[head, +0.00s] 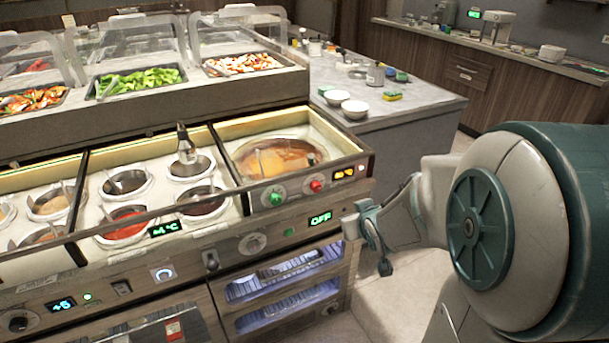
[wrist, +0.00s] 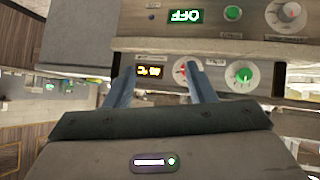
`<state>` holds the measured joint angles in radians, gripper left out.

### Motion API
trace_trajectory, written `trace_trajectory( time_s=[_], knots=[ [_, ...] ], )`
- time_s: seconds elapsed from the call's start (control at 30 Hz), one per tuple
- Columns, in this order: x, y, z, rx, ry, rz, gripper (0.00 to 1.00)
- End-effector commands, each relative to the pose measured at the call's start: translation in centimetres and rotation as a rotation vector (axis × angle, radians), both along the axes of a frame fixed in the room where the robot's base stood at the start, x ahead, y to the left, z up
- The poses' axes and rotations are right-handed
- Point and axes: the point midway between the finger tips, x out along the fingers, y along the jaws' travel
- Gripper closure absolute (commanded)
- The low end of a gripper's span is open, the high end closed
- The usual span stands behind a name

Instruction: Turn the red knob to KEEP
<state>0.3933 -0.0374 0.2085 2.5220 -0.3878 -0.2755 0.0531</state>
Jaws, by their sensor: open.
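The red knob (head: 316,186) sits on the front panel of the soup well at the counter's right end, between a green knob (head: 277,197) and a small amber display (head: 343,173). In the wrist view, which is upside down, the red knob (wrist: 181,70) shows just inside the right finger, which partly hides it. My gripper (head: 366,246) is open and empty, lower and to the right of the knob in the head view. In the wrist view the gripper (wrist: 160,64) has its fingers spread, with the amber display (wrist: 148,71) between them. The knob's markings are too small to read.
A green "OFF" display (head: 320,218) and a green button (head: 289,232) sit below on the lower panel. A larger dial (head: 252,243) is left of them. Sauce wells with ladles fill the counter leftward. Floor is free to the right of the counter.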

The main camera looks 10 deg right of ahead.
Motion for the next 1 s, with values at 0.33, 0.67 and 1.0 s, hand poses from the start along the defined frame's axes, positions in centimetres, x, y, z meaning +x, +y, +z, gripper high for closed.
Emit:
trace_trajectory(
  time_s=[0.33, 0.67, 1.0],
  knots=[
    [4.1, 0.9, -5.9, 0.173, -0.378, 0.198, 0.50],
    [4.0, 1.4, -5.8, 0.317, -0.604, 0.272, 0.50],
    [8.2, 2.9, -5.6, 0.327, -0.620, 0.281, 0.50]
  ],
)
